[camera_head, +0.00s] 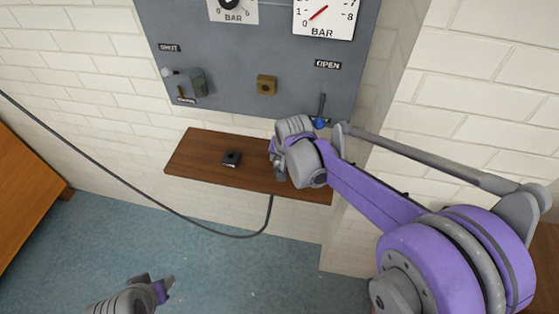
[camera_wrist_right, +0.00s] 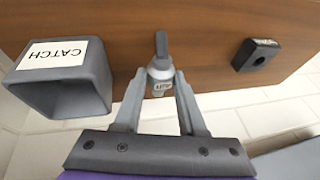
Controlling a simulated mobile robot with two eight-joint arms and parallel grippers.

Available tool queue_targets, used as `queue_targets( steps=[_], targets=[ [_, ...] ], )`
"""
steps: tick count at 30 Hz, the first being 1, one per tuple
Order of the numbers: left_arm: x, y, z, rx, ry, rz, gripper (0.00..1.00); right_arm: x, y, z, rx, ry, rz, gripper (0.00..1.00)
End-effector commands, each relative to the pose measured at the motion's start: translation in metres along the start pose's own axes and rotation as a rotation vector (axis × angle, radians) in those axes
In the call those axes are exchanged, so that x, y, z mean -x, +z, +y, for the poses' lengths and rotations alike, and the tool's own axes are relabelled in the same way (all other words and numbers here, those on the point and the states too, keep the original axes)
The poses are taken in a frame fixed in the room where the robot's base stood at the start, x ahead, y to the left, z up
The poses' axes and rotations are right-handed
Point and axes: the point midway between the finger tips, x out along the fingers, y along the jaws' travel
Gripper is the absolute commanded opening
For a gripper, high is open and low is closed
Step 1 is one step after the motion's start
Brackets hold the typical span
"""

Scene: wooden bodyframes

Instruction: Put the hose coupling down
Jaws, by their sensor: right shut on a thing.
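The hose coupling (camera_wrist_right: 160,67) is a small silvery fitting with a little label and a dark stub in the right wrist view. My right gripper (camera_wrist_right: 159,80) is shut on it, one finger on each side, above the wooden shelf (camera_head: 200,148). In the head view my right gripper (camera_head: 281,163) is over the right part of the shelf and hides the coupling. I cannot tell whether the coupling touches the shelf. A dark hose (camera_head: 180,212) rises to the shelf's front edge below this gripper. My left gripper (camera_head: 160,287) is low at the left, away from the shelf; its opening is unclear.
A black block with a hole (camera_head: 231,159) stands on the shelf, left of my right gripper. A grey open box labelled CATCH (camera_wrist_right: 65,80) is on the other side. The grey panel (camera_head: 230,100) with gauges, a brass-coloured fitting (camera_head: 266,85) and a blue-tipped lever (camera_head: 320,122) rises behind.

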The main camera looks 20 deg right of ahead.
Motion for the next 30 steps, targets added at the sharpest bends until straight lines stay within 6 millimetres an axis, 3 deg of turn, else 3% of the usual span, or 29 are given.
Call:
queue_targets(
  steps=[3,14,15,17,26,30],
  targets=[
    [-0.001,0.001,0.000,0.000,0.000,-0.001,0.50,-0.010,0.004,0.002,0.000,0.000,0.000,0.00],
    [-0.003,0.003,0.000,0.000,0.000,-0.002,0.50,-0.013,0.005,0.003,0.000,0.000,0.000,0.00],
    [-0.004,0.003,0.000,0.000,0.000,-0.003,0.50,-0.014,0.006,0.004,0.000,0.001,0.000,0.42],
    [-0.003,0.003,0.000,0.000,0.000,-0.002,0.50,-0.013,0.005,0.003,0.000,0.000,0.000,0.53],
    [-0.003,0.002,0.000,0.000,0.000,-0.002,0.50,-0.012,0.005,0.004,0.000,0.001,0.000,0.53],
    [0.000,0.000,0.000,0.000,0.000,0.000,0.50,-0.002,0.004,0.003,0.000,0.001,0.001,0.53]
  ],
)
